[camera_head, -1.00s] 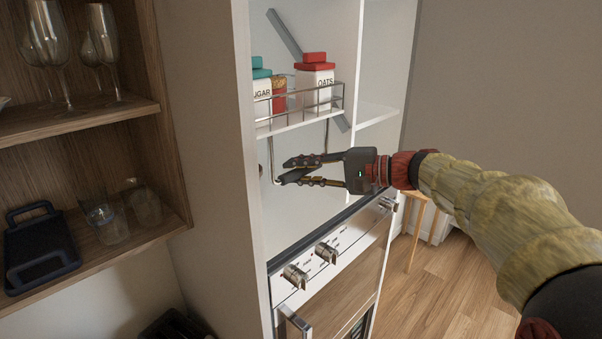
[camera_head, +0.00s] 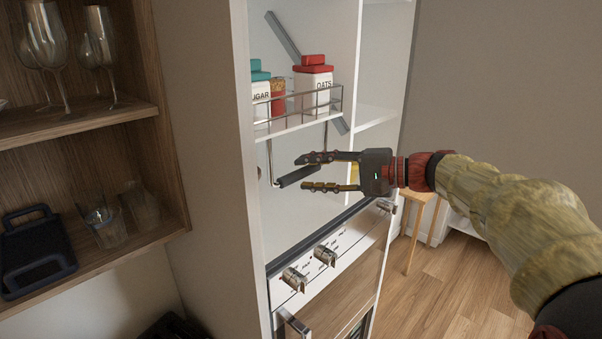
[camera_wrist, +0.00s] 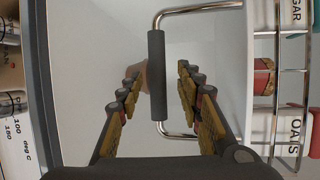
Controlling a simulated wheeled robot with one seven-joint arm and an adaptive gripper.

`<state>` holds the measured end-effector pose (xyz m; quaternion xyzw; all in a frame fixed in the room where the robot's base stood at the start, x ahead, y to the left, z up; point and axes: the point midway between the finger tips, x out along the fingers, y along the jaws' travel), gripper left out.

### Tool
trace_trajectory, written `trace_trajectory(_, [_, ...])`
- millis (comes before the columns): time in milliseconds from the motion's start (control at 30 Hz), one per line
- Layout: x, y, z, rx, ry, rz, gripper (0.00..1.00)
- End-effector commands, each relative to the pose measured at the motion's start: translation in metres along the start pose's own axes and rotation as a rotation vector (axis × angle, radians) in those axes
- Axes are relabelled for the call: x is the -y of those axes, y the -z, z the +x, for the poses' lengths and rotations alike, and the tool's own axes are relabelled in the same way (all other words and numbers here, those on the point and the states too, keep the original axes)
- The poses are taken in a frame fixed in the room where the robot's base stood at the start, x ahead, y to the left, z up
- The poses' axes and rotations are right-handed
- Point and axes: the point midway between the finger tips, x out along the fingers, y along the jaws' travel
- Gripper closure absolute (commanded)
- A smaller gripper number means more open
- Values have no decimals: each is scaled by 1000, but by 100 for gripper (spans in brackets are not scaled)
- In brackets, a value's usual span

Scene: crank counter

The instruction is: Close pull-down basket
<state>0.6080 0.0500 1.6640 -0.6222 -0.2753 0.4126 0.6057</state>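The pull-down basket (camera_head: 300,124) is a white shelf with a wire rail, inside the tall white cabinet, holding canisters. Its handle, a dark grip (camera_head: 296,176) on a chrome bar, hangs below the shelf. In the wrist view the dark grip (camera_wrist: 157,75) lies between the two fingers, nearer the left one, with a visible gap on the right. My gripper (camera_head: 318,173) is open in front of the cabinet, its fingers above and below the grip's height. I cannot tell whether a finger touches the grip.
An oven panel with knobs (camera_head: 325,254) is below the handle. The cabinet's side wall (camera_head: 205,150) and a wooden shelf unit with glasses (camera_head: 108,222) and a dark tray stand at left. A wooden stool (camera_head: 420,225) is at right. The floor there is mostly clear.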

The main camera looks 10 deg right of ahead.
Motion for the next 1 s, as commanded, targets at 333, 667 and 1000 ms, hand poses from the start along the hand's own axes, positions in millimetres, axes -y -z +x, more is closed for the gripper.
trace_trajectory(333, [1,1,-48,-3,1,-1,64])
trace_trajectory(667, [1,1,-80,-2,2,-1,64])
trace_trajectory(1000, [1,0,-86,0,1,-1,64])
